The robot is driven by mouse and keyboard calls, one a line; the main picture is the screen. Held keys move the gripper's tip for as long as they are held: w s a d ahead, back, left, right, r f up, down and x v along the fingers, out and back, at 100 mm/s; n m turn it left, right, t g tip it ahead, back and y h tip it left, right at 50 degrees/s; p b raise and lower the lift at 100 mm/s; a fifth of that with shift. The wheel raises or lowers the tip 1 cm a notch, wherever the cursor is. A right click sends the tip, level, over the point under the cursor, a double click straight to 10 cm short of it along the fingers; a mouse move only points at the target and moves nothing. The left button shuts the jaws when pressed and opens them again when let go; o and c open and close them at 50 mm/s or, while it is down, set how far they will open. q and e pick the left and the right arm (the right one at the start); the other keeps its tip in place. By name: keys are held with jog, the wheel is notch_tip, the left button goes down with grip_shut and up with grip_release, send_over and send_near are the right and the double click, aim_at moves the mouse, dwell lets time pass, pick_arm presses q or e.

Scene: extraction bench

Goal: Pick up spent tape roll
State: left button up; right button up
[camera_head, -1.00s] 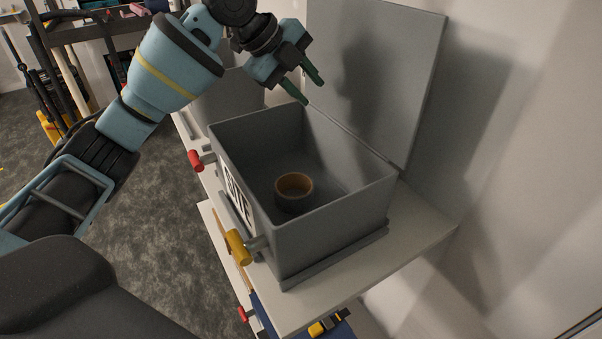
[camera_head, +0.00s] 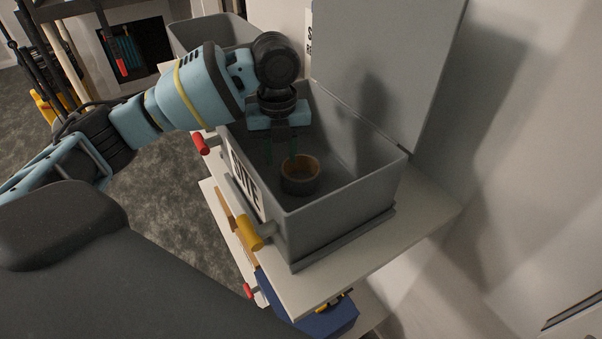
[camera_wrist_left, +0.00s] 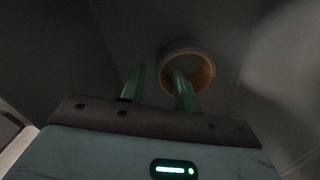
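The spent tape roll (camera_head: 300,181) is a dark grey ring with an orange-brown inner face. It rests on the floor of the open grey bin (camera_head: 345,215), and it also shows in the left wrist view (camera_wrist_left: 203,62). My left gripper (camera_head: 281,155) points down into the bin, just behind and to the left of the roll in the head view. Its two green fingers are apart and empty. In the left wrist view (camera_wrist_left: 158,75) the right fingertip overlaps the roll's ring; I cannot tell whether it touches. My right gripper is in neither view.
The bin's walls stand close around my left gripper. Its raised grey lid (camera_head: 385,65) is behind. Another grey bin (camera_head: 210,32) is at the back left. A white shelf (camera_head: 420,215) carries the bin.

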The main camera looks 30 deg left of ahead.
aim_at(282, 169)
pick_arm(q)
jog(key=shift+s+d+f, duration=0.15)
jog(key=shift+s+f, duration=0.05)
jog(key=shift+f, duration=1.05)
jog(key=shift+s+d+f, duration=0.1)
jog(key=shift+s+f, duration=0.05)
jog(key=shift+f, duration=1.1)
grip_shut()
